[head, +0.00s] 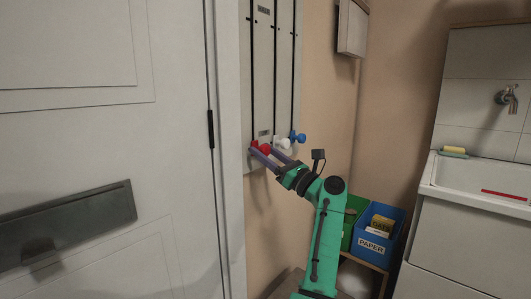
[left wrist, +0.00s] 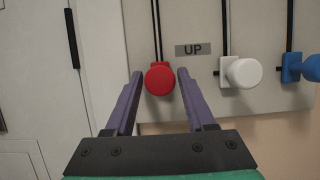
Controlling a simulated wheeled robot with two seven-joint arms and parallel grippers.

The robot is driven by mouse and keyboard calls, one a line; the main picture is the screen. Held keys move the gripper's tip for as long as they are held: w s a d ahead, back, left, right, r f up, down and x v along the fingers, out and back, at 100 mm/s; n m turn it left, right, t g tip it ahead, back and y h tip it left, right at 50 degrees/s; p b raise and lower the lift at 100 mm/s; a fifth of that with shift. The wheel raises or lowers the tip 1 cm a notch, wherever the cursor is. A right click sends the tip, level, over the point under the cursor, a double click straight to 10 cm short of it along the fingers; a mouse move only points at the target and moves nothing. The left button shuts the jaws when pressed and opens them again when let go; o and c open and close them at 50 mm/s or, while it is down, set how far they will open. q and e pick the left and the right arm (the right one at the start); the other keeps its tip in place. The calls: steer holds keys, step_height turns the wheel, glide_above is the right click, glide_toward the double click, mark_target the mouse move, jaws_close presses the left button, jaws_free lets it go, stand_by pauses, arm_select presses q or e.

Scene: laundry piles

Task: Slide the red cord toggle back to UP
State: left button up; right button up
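The red cord toggle (head: 264,146) sits low on its dark cord track on the pale wall panel (head: 263,90). It also shows in the left wrist view (left wrist: 159,79) as a round red knob, below and left of a grey plate marked UP (left wrist: 193,50). My left gripper (head: 264,154) is open at the toggle. In the left wrist view its two purple fingers (left wrist: 160,75) stand apart on either side of the knob, with a gap visible on each side. My right gripper is not in view.
A white toggle (left wrist: 242,72) and a blue toggle (left wrist: 310,68) are to the right of the red one. A door (head: 100,110) is at left. A green bin (head: 352,215), a blue paper bin (head: 373,242) and a sink (head: 475,175) are at right.

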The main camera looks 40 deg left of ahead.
arm_select(q)
steer(key=shift+o, duration=0.3)
steer(key=shift+d+f, duration=0.1)
steer(key=shift+d, duration=0.25)
steer(key=b+v, duration=0.1)
steer(key=v, duration=1.3)
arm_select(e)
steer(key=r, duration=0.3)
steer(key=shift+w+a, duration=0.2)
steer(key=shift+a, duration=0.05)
arm_select(q)
steer(key=shift+w+a, duration=0.1)
steer(key=shift+a, duration=0.05)
